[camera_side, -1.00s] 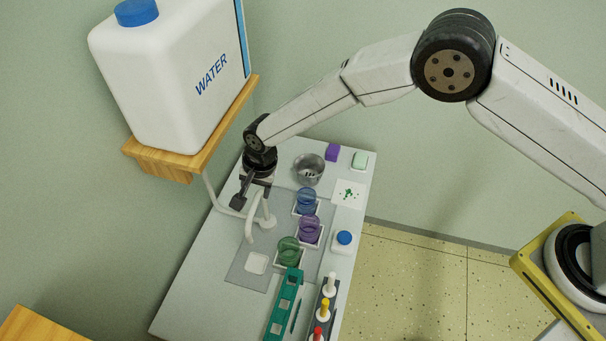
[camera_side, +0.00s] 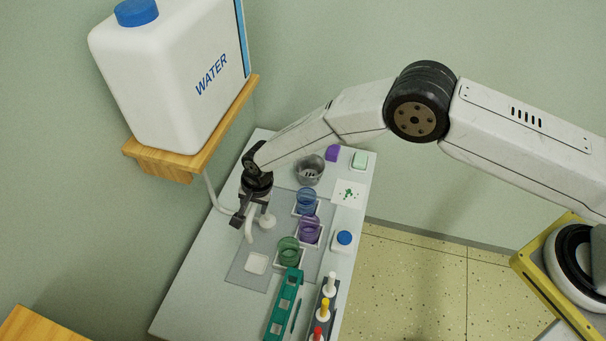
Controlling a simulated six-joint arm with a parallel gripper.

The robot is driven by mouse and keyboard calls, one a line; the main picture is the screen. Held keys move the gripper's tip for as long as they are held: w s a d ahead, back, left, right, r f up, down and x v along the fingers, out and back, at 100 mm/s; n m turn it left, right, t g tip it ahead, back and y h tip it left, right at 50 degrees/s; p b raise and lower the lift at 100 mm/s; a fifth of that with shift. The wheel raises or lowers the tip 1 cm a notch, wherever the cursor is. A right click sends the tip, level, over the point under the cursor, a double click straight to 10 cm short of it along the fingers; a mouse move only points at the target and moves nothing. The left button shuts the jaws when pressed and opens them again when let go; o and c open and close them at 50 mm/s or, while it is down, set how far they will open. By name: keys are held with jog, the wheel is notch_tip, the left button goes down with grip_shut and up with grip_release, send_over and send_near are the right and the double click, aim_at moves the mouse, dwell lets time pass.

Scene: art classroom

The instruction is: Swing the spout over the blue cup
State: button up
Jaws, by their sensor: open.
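The clear blue cup (camera_side: 306,203) stands in a white square holder, the farthest back of a row. A purple cup (camera_side: 309,231) and a green cup (camera_side: 288,251) stand nearer in the row. My gripper (camera_side: 250,211) is open, pointing down at the upper part of the spout. It hides part of the pipe, and I cannot tell whether the fingers touch it.
A large white water tank (camera_side: 165,85) sits on a wooden shelf (camera_side: 160,164) at the upper left. A metal bowl (camera_side: 309,172) stands behind the blue cup. A teal rack (camera_side: 283,308), paint bottles (camera_side: 325,308) and a blue-capped jar (camera_side: 344,240) are at the front and right.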

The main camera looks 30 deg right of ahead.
grip_shut()
dwell(1.4)
